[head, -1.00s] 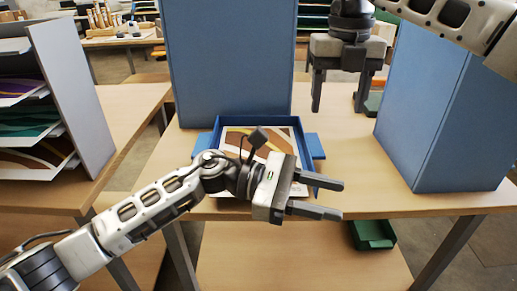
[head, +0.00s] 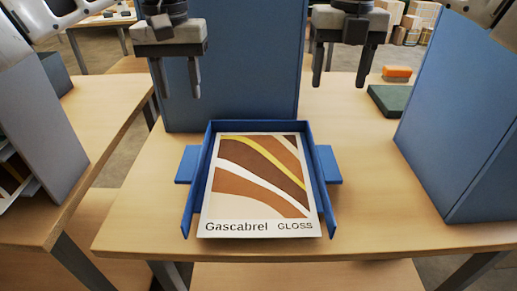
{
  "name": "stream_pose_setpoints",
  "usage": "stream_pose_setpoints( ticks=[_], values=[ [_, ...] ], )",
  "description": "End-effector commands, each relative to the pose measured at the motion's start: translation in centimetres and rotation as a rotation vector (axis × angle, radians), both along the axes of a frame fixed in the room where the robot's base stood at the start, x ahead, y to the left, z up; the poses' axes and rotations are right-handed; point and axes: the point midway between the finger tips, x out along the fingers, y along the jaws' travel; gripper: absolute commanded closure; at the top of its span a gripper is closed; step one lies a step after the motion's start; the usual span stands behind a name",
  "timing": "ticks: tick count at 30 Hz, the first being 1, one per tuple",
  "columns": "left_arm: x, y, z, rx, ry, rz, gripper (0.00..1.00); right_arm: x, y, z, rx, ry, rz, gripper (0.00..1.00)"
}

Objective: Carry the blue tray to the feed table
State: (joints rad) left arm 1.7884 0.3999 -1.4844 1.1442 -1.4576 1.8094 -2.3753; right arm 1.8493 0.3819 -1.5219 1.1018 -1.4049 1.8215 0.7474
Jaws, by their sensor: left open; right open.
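The blue tray (head: 187,208) rests on the wooden table in the middle of the head view, with a flat tab handle on its left side and another on its right. A printed sheet (head: 258,182) reading "Gascabrel GLOSS" lies in it, and its near edge reaches the tray's open front. My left gripper (head: 178,92) is open, pointing down, above and behind the tray's left handle. My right gripper (head: 338,82) is open, pointing down, above and behind the tray's right handle. Both are empty and apart from the tray. I cannot make out a feed table for certain.
A tall blue panel (head: 240,70) stands behind the tray, and a blue box (head: 470,120) stands at the right. A green pad (head: 390,100) and an orange block (head: 397,73) lie at the back right. A sheet rack (head: 45,130) stands left. Bare tabletop (head: 370,180) lies right of the tray.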

Motion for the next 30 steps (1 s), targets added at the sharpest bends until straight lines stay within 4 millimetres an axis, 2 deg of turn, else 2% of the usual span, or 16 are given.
stream_pose_setpoints(
  ticks=[9, 14, 30],
  values=[
    [0.0, 0.0, -0.2, -0.001, 0.001, 0.000, 0.58, 0.0, 0.0, -0.2, 0.000, 0.001, 0.000, 0.38],
    [0.0, 0.0, -1.6, 0.000, 0.002, 0.000, 0.58, 0.0, 0.0, -1.5, -0.003, 0.003, 0.000, 0.38],
    [-0.1, 0.0, -11.9, -0.001, 0.004, 0.000, 0.58, -0.1, 0.0, -11.9, -0.001, 0.004, 0.001, 0.38]
  ],
)
